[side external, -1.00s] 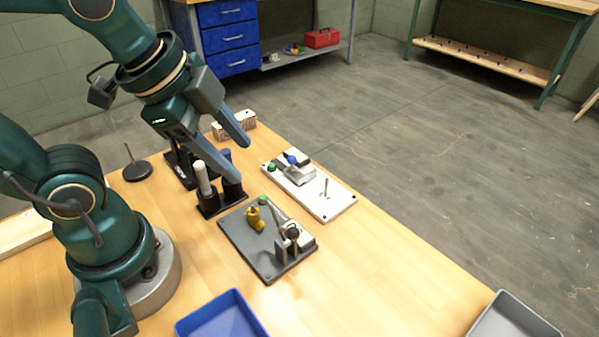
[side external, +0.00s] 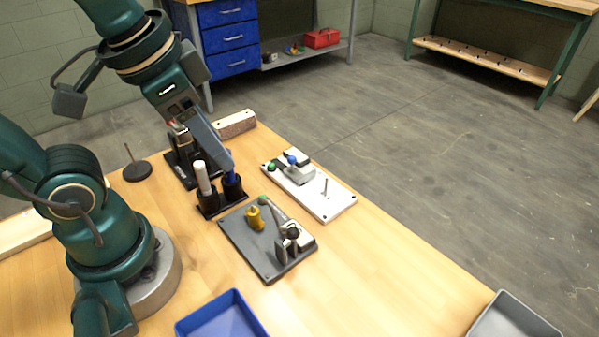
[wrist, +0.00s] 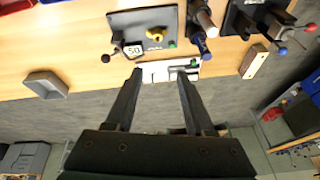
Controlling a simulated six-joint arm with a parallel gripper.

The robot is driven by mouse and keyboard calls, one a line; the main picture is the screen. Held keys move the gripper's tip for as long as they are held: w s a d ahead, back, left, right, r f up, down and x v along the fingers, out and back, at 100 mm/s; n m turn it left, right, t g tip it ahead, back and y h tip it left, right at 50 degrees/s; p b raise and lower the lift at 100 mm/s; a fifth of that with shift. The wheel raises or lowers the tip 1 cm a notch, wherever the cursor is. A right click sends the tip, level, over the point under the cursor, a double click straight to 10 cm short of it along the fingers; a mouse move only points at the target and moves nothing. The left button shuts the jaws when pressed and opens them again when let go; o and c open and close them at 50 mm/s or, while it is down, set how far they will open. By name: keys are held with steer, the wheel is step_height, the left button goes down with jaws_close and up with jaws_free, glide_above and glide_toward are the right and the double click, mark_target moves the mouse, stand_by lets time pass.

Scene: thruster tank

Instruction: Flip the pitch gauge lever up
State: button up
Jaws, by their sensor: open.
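My gripper (side external: 224,158) is open and empty, above the far part of the bench; one finger hides the other in the side view. In the wrist view its fingertips (wrist: 160,73) lie apart across the white board (wrist: 155,77). A grey board (side external: 245,243) carries a black-knobbed lever (side external: 292,232) and a yellow knob (side external: 255,218). In the wrist view a "50" plate (wrist: 134,50) is beside the black knob (wrist: 116,58). The white board also shows in the side view (side external: 335,203), with a blue-knobbed lever (side external: 292,160). No legible label tells which is the pitch gauge lever.
A black holder with a white cylinder (side external: 203,178) and a blue cylinder (side external: 232,186) stands close to my fingers. A pale block (side external: 236,124) lies behind. A blue tray (side external: 222,318) and a grey tray (side external: 512,320) are at the front. The right bench area is clear.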

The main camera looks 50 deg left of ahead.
steer(key=shift+w+r+m, duration=0.2)
steer(key=shift+m, duration=0.1)
